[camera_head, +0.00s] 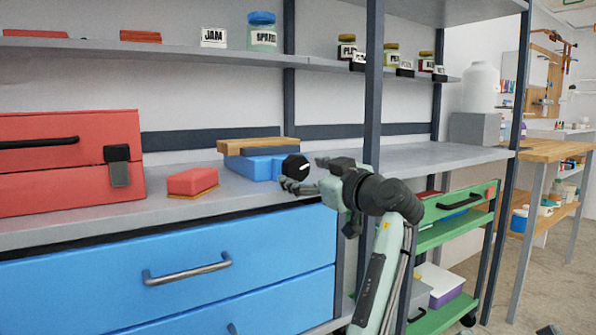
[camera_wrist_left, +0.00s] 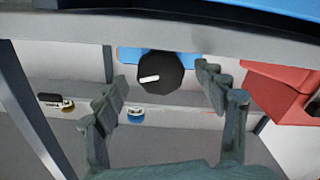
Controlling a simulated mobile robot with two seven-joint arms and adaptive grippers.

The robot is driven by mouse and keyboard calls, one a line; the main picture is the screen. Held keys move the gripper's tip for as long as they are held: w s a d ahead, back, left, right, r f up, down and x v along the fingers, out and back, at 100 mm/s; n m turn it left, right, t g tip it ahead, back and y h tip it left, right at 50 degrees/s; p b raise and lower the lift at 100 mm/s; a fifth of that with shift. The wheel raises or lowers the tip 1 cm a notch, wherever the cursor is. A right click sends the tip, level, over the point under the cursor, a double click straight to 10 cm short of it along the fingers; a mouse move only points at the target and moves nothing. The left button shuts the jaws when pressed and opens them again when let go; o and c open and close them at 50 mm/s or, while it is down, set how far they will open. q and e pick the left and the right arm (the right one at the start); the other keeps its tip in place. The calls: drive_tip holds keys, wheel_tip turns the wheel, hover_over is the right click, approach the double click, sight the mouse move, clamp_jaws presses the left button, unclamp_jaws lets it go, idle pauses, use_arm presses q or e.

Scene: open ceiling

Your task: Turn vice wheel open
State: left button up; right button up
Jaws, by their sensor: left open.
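The vice (camera_head: 256,167) is blue with a wooden top and sits on the grey workbench near its front edge. Its black wheel (camera_head: 295,166) has a white mark and faces my left gripper (camera_head: 307,174). My left gripper is open just right of the wheel. In the left wrist view the wheel (camera_wrist_left: 165,72) shows between the two spread fingers (camera_wrist_left: 162,80), with a gap on each side. I cannot tell how near the fingertips are to the wheel in depth. My right gripper is not in view.
A red block (camera_head: 191,181) and a red toolbox (camera_head: 68,155) stand left of the vice. Blue drawers (camera_head: 180,275) are below the bench. A grey upright post (camera_head: 373,85) stands near my left arm. A shelf (camera_head: 170,46) with jars runs above. A green cart (camera_head: 450,230) is at right.

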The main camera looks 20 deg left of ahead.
use_arm(q)
drive_tip(key=v, duration=0.8)
drive_tip(key=shift+s+d, duration=0.2)
drive_tip(key=shift+s, duration=0.05)
